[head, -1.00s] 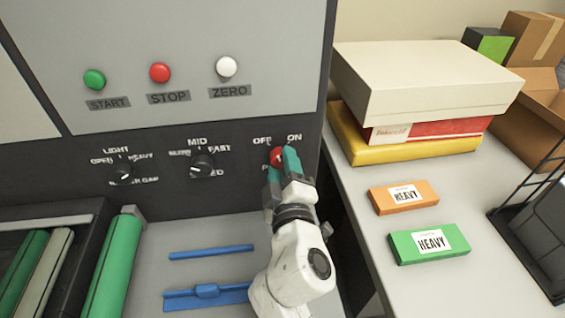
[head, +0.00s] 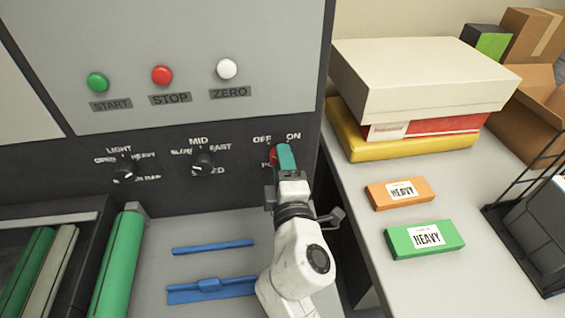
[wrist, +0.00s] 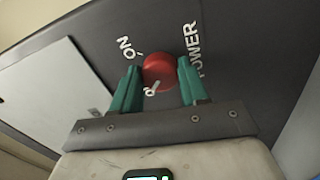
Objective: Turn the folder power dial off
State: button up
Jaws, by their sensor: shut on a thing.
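The red power dial (head: 273,154) sits on the dark panel strip of the machine, below the OFF and ON labels, partly hidden by a finger. In the wrist view, the red dial (wrist: 159,70) lies between the two green fingers of my gripper (wrist: 158,86), which is shut on it. A white mark shows at the dial's lower edge there. ON and POWER are readable beside it; OFF is not clearly seen. In the head view, my gripper (head: 279,157) reaches the dial from below, one green finger in front.
Two black dials (head: 203,163) and START, STOP and ZERO buttons (head: 161,75) are to the left. Blue bars (head: 212,247) and a green roll (head: 116,263) lie below.

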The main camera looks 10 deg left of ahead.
jog(key=shift+f, duration=0.1)
jog(key=o, duration=1.1)
jog(key=shift+c, duration=0.2)
jog(key=b+v, duration=0.1)
jog(key=v, duration=0.9)
jog(key=shift+s, duration=0.4)
jog(key=shift+d, duration=0.1)
